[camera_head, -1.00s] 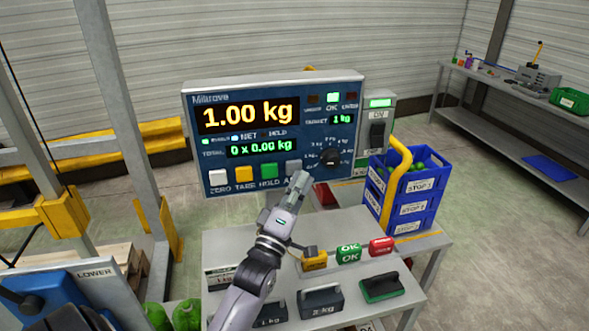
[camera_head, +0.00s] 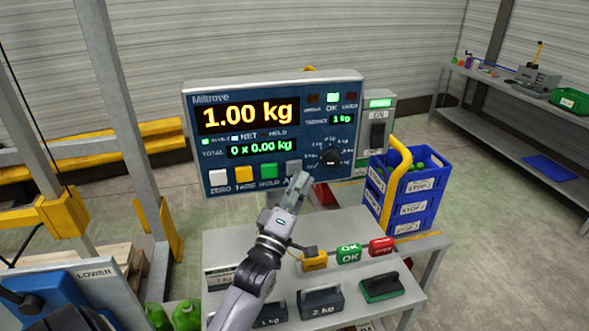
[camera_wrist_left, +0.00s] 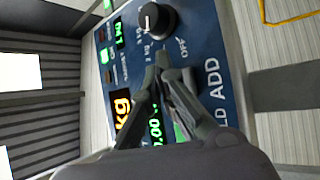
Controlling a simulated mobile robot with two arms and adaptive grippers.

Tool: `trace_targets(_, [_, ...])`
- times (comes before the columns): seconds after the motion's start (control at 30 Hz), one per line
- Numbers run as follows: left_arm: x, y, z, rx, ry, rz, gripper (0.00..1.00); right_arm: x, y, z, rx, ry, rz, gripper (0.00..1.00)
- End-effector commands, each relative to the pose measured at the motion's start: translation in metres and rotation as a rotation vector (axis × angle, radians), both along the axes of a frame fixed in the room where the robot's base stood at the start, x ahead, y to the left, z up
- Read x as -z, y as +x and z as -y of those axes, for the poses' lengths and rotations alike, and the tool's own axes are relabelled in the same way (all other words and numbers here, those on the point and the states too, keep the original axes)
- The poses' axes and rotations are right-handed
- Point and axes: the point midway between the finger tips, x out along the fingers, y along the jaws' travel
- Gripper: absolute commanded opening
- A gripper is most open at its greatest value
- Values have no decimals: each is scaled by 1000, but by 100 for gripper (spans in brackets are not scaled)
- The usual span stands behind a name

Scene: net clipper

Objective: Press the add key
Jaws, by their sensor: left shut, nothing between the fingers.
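The blue-faced scale indicator (camera_head: 215,153) shows 1.00 kg, a total of 0 x 0.00 kg, and lit NET and OK lamps. Its bottom row has white, yellow, green and grey keys. The grey add key (camera_head: 292,167) is rightmost, its label partly hidden by my left gripper. My left gripper (camera_head: 301,178) is shut and empty, its tips just in front of the panel at the add key's lower right. In the left wrist view the fingertips (camera_wrist_left: 162,72) overlap the panel beside the ADD label (camera_wrist_left: 212,78). I cannot tell whether they touch the key.
A black dial (camera_head: 331,158) sits right of the keys.

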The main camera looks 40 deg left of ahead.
Motion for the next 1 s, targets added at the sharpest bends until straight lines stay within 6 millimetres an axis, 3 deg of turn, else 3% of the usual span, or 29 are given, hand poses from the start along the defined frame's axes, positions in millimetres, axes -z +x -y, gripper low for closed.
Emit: trace_targets(1.0, [0, 8, -9, 0, 1, 0, 0, -1, 0, 3, -1, -4, 0, 46])
